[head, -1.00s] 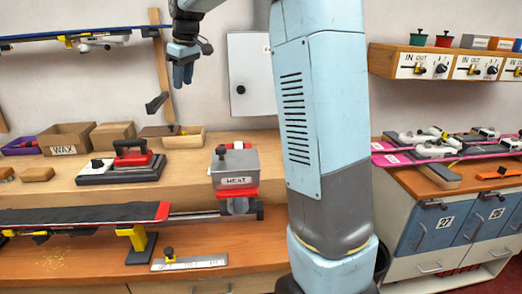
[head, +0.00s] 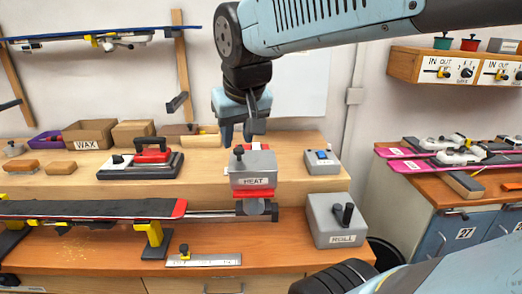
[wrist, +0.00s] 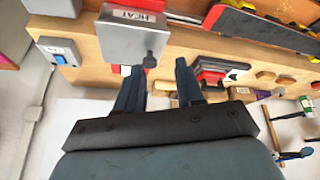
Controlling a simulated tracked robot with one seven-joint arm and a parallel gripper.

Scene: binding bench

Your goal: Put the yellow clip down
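My gripper (head: 243,132) hangs fingers down over the bench, just above and behind the grey HEAT box (head: 252,168). In the wrist view its two fingers (wrist: 154,66) are apart with nothing between them. I cannot single out a loose yellow clip for certain. A tiny yellow spot (head: 202,132) shows at the small wooden tray at the back of the bench, too small to tell what it is. Other yellow parts are the ski support (head: 152,236) and a piece under the ski (head: 62,228).
A black ski (head: 90,208) with a red tip lies along the front. A red and black iron (head: 150,154), a WAX box (head: 88,135), a ROLL box (head: 335,222) and a blue-switch box (head: 322,162) stand around. Bench wood between the iron and HEAT box is clear.

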